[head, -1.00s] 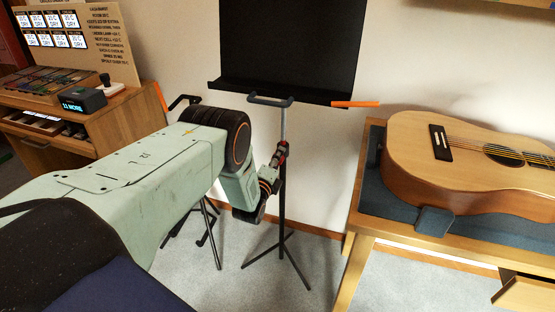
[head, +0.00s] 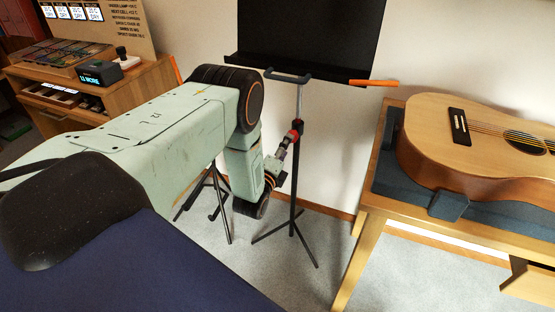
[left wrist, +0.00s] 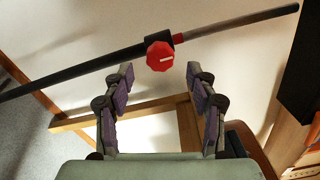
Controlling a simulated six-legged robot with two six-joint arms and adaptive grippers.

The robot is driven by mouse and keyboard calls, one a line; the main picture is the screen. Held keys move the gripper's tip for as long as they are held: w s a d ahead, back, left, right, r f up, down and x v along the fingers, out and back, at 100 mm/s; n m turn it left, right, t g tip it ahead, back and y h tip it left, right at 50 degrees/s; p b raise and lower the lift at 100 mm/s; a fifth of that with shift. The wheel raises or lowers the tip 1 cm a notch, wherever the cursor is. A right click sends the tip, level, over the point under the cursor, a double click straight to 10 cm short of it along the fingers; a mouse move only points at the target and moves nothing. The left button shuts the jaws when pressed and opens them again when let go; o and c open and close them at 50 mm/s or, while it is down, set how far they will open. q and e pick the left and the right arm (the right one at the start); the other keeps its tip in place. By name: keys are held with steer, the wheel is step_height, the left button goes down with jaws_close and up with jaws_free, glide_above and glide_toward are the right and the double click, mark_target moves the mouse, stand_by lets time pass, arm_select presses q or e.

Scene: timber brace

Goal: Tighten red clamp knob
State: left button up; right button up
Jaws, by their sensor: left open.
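In the head view a small red part (head: 297,132) shows on the pole of the black music stand (head: 300,40). My left gripper (left wrist: 159,72) is open, its two purple-padded fingers on either side below the knob. The knob lies just beyond the fingertips, in line with the gap and apart from both. In the head view my left gripper (head: 282,150) is close beside the pole, partly hidden by my arm.
A guitar (head: 480,140) rests on a wooden bench (head: 372,207) at the right. A wooden cabinet (head: 150,88) stands at the left. Tripod legs (head: 290,232) spread on the carpet.

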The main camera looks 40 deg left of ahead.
arm_select(q)
steer(key=v, duration=0.5)
steer(key=shift+s, duration=0.35)
steer(key=s+d+f+n+g+h, duration=0.1)
steer(key=s+d+f+n+g, duration=0.25)
steer(key=s+f+n, duration=0.3)
steer(key=s+d+f+n+g+h, duration=0.2)
steer(key=s+d+f+n+g, duration=0.1)
steer(key=s+f+n+g, duration=0.3)
steer(key=s+d+r+n+g, duration=0.1)
steer(key=s+d+n+g, duration=0.2)
steer(key=s, duration=0.9)
steer(key=s+d+r+n+g+h, duration=0.1)
steer(key=s+d+g, duration=0.4)
steer(key=s, duration=0.7)
steer(key=shift+s+d+r+n, duration=0.2)
steer(key=shift+d+r+n, duration=0.45)
steer(key=shift+n, duration=0.5)
steer(key=shift+f, duration=0.1)
